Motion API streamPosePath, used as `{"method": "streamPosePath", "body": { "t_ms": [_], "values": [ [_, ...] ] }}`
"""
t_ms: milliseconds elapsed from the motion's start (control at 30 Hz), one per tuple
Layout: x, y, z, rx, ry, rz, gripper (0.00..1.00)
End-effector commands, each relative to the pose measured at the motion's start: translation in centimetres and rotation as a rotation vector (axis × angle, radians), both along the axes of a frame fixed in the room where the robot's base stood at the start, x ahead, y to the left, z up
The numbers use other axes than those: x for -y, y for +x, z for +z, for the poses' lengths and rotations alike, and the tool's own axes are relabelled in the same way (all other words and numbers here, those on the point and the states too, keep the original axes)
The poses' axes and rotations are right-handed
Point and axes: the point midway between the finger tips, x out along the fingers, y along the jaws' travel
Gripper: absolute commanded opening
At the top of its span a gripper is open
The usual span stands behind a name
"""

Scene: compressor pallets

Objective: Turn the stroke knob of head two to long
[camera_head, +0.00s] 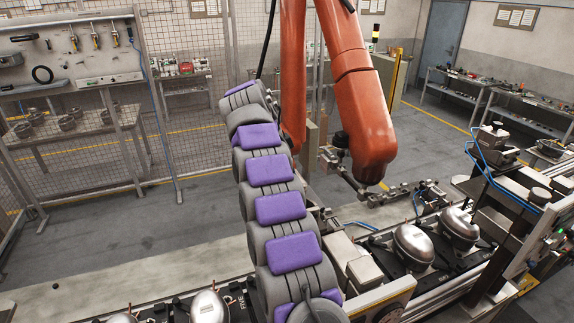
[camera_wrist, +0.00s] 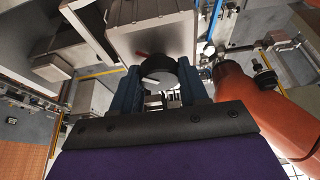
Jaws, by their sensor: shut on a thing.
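My gripper (camera_wrist: 160,80) shows in the wrist view with its two blue fingers on either side of a round black knob (camera_wrist: 157,70), shut on it. The knob has a pale band across its face. It sits at a grey metal block (camera_wrist: 150,28), and a small red mark (camera_wrist: 142,54) shows just above the knob. I cannot read any label that says which head it is or which setting is long. In the head view my grey and purple arm fills the middle, and the gripper and knob cannot be made out.
A large orange robot arm (camera_head: 362,95) hangs right of my arm; its orange body also shows close on the right in the wrist view (camera_wrist: 245,105). Silver compressors (camera_head: 413,243) sit on black pallets along the conveyor. A mesh fence (camera_head: 185,60) stands behind. Floor at left is clear.

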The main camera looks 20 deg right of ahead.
Motion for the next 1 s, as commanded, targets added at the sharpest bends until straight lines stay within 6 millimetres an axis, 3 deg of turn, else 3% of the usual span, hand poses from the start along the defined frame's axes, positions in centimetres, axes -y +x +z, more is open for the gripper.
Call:
{"method": "streamPosePath", "body": {
  "t_ms": [367, 400, 633, 1000],
  "values": [
    [-0.16, 0.19, 0.16, 0.007, -0.001, 0.002, 0.13],
    [-0.15, 0.19, 0.15, 0.007, -0.001, 0.002, 0.47],
    [-0.09, -0.03, 0.16, 0.004, 0.0, 0.0, 0.69],
    [0.17, -0.24, 0.4, 0.003, 0.001, -0.001, 0.69]
  ]
}}
